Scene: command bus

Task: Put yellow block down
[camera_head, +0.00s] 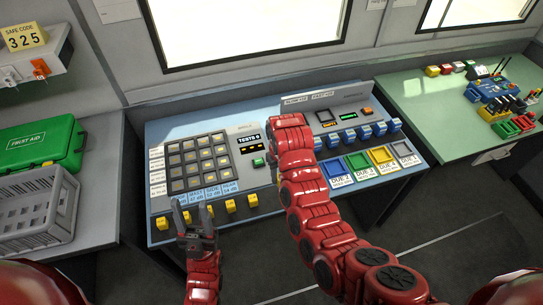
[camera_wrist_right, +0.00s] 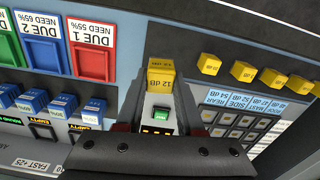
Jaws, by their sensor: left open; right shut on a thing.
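The yellow block (camera_wrist_right: 160,82), marked 12 dB, is between the fingers of my right gripper (camera_wrist_right: 160,100) in the right wrist view. That gripper is shut on it, over the console near the green button (camera_wrist_right: 161,113). I cannot tell whether the block touches the surface below. In the head view my right arm hides the block and the gripper's fingers. Several similar yellow blocks (camera_head: 208,212) stand in a row along the console's front edge. My left gripper (camera_head: 192,215) is open and empty, in front of that row.
The blue console table (camera_head: 160,130) has a button grid (camera_head: 198,160) at left. Coloured pads, including a green one (camera_head: 360,163), lie at right, with small blue blocks (camera_head: 348,135) behind them. A grey crate (camera_head: 35,210) is at left. A green table (camera_head: 420,100) is at right.

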